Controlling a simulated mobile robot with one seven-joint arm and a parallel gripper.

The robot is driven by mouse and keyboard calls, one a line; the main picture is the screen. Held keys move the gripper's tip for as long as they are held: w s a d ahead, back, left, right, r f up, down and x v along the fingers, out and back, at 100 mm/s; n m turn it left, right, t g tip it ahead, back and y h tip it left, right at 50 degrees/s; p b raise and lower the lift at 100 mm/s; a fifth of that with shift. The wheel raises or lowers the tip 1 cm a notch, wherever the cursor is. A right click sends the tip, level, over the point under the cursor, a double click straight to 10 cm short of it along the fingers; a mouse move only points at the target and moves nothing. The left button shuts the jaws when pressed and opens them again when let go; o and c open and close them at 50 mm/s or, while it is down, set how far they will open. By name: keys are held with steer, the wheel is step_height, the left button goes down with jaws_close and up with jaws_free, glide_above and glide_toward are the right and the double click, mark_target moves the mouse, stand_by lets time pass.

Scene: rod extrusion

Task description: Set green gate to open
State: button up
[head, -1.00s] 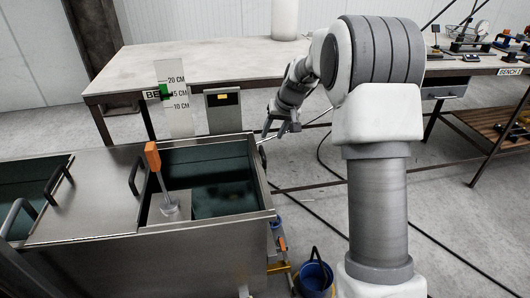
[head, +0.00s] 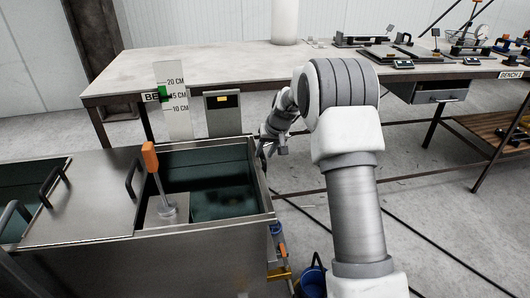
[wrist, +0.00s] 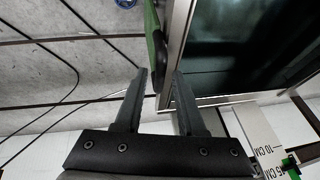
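A long green piece (wrist: 152,28), which looks like the green gate's handle, runs along the outer side of the metal tank in the wrist view. Its near end reaches between the fingertips of my gripper (wrist: 161,73). The fingers are apart, with a gap on either side of the green piece; I cannot tell if either touches it. In the head view my gripper (head: 268,152) is low beside the tank's right wall, and the green piece is hidden there.
The open-topped tank (head: 205,232) holds dark liquid and an orange-topped rod (head: 151,160). A level scale (head: 172,100) with a green marker (head: 163,92) stands behind it. A blue bucket (head: 312,278) and cables lie on the floor. A bench (head: 200,65) stands behind.

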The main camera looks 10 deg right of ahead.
jaws_close()
stand_by(1.2)
